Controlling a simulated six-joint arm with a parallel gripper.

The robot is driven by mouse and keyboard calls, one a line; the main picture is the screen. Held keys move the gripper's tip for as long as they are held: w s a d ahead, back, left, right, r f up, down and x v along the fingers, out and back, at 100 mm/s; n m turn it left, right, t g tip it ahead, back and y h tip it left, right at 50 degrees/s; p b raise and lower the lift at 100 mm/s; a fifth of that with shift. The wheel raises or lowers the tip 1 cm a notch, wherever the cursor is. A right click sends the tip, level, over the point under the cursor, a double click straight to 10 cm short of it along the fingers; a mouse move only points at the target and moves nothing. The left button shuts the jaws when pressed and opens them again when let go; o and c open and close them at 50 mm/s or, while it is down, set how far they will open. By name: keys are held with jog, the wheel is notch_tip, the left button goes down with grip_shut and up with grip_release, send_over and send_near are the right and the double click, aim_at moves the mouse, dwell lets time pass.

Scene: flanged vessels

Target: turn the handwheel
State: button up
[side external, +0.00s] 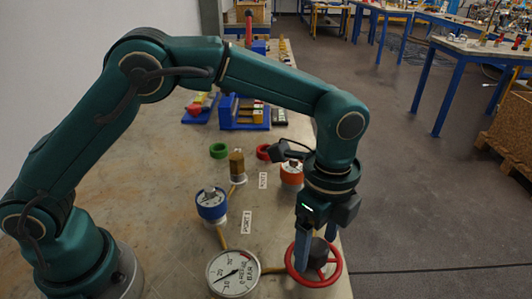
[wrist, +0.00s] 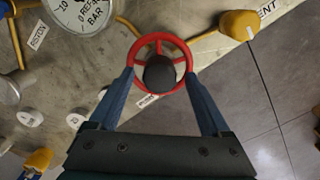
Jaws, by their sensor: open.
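The red handwheel (side external: 290,262) stands near the table's right front edge, with a dark round hub in its middle. It also shows in the wrist view (wrist: 160,37), where its spokes and grey-black hub are clear. My gripper (side external: 317,250) is above and around the wheel, pointing down. In the wrist view my gripper (wrist: 160,75) is open, with one blue finger at the left side of the rim and one at the right side. I cannot tell whether the fingers touch the rim. The wheel's stem below is hidden.
A pressure gauge (side external: 233,273) lies left of the wheel, joined by brass pipe. A yellow knob (wrist: 239,25) is right of the wheel in the wrist view.

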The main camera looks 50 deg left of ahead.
aim_at(316, 245)
notch_tip(316, 245, up, 4)
jog(key=shift+r, duration=0.1)
jog(key=shift+a, duration=0.1)
jog(key=s+a+r+n+t, duration=0.35)
jog(key=a+r+n, duration=0.25)
jog(key=a+r, duration=0.55)
jog(key=s+a+f+n+t, duration=0.2)
jog(key=s+a+f+n, duration=0.3)
jog(key=s+n, duration=0.4)
jog(key=a+n, duration=0.1)
jog(key=n, duration=0.2)
jog(key=shift+s+f, duration=0.2)
jog(key=shift+f, duration=0.05)
dwell(3.0)
